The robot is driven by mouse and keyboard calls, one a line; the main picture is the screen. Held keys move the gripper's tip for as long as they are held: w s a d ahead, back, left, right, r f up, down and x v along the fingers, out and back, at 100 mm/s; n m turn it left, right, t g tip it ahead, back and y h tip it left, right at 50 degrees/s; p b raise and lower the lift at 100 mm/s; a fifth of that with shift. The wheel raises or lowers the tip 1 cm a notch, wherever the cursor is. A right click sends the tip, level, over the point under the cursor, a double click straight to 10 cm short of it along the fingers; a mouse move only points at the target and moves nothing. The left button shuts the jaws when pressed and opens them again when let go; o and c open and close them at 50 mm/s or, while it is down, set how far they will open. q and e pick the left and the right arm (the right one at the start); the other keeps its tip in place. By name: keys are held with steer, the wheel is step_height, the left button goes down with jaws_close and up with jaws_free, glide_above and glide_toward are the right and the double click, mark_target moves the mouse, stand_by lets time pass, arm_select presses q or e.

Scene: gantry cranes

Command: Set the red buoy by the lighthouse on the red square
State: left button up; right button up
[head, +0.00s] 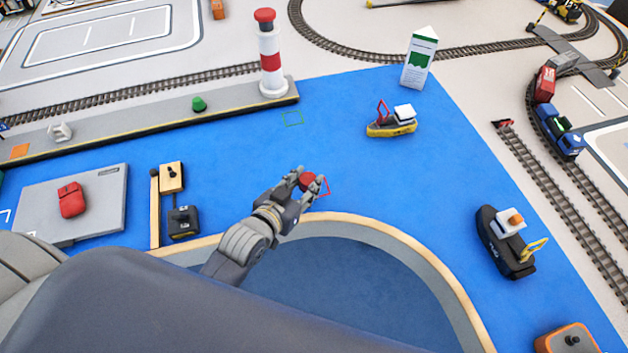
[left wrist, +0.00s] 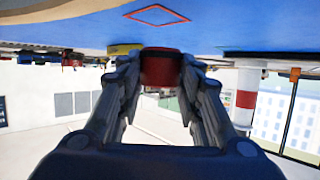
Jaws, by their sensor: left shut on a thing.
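My left gripper (head: 314,184) is shut on the red buoy (head: 307,181), over the blue mat near its curved wooden edge. The red square (head: 327,187) is a thin outline on the mat, partly hidden by the fingers and the buoy. In the left wrist view the buoy (left wrist: 161,67) sits between the two fingertips (left wrist: 160,75), and the red square (left wrist: 157,16) shows apart from it. I cannot tell the buoy's exact height above the mat. The red-and-white lighthouse (head: 270,58) stands upright on the end of the grey quay. My right gripper is not in view.
A yellow-hulled boat (head: 391,122), a black tug (head: 506,242) and a carton (head: 419,58) stand to the right. The mat between the square and the tug is clear.

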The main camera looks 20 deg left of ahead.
mark_target(311, 179)
arm_select(q)
steer(key=w, duration=0.1)
steer(key=w+d, duration=0.1)
steer(key=shift+w+d, duration=0.1)
steer(key=shift+w, duration=0.3)
steer(key=shift+w+d+f, duration=0.1)
steer(key=shift+w+f, duration=0.05)
steer(key=shift+f, duration=1.75)
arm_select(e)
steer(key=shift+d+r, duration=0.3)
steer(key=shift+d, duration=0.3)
arm_select(q)
steer(key=shift+f, duration=0.1)
steer(key=o, duration=1.1)
steer(key=shift+c, duration=0.2)
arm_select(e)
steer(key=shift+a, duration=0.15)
arm_select(q)
steer(key=shift+s, duration=0.3)
steer(key=v, duration=1.1)
steer(key=shift+s+r, duration=0.15)
steer(key=shift+r, duration=0.2)
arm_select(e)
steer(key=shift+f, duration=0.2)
